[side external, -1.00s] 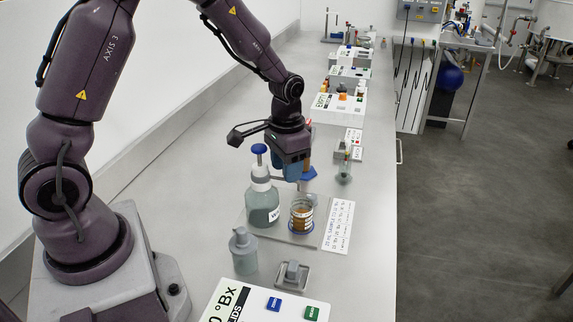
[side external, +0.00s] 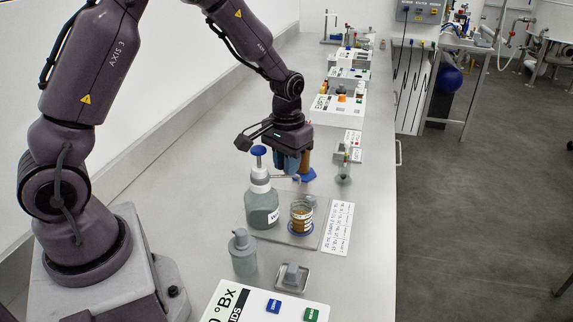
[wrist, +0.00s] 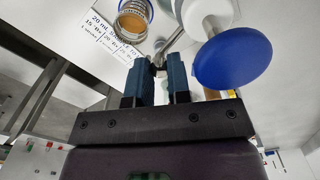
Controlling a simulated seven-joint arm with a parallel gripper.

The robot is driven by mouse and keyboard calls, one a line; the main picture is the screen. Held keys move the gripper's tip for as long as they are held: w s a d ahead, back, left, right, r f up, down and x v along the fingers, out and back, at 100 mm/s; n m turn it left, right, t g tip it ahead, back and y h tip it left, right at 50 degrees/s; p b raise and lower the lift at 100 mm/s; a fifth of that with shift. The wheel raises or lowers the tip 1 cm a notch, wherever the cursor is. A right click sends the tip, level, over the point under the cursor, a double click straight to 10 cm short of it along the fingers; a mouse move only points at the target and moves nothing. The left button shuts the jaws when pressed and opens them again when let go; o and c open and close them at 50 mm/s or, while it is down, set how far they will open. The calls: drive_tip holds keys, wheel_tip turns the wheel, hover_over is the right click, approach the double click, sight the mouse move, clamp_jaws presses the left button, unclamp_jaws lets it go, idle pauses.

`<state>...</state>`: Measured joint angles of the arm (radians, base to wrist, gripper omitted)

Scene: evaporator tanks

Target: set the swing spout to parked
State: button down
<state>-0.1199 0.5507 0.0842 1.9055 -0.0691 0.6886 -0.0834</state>
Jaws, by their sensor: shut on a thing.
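The swing spout (side external: 286,178) is a thin grey tube running out from the pump head of a grey bottle (side external: 263,211) with a blue knob (side external: 258,151). In the wrist view the spout (wrist: 176,44) reaches from the white pump collar (wrist: 205,14) to my fingertips, and the blue knob (wrist: 233,52) is large at the right. My gripper (side external: 291,172) is at the spout's outer end. In the wrist view my gripper (wrist: 160,72) has the spout's tip between its blue fingers. The exact contact is partly hidden.
A jar of amber liquid (side external: 302,218) stands right of the bottle on a tray, beside a printed card (side external: 338,228). A brown cylinder on a blue base (side external: 307,173) stands close behind my gripper. A smaller grey bottle (side external: 243,254) is in front. The bench at left is clear.

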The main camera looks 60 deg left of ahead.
drive_tip(key=s+a+n, duration=0.1)
drive_tip(key=a+n, duration=0.5)
drive_tip(key=n, duration=0.8)
drive_tip(key=shift+a, duration=0.35)
drive_tip(key=shift+s, duration=0.1)
drive_tip(key=c, duration=1.1)
unclamp_jaws()
drive_tip(key=shift+o, duration=0.2)
wheel_tip(320, 180, up, 13)
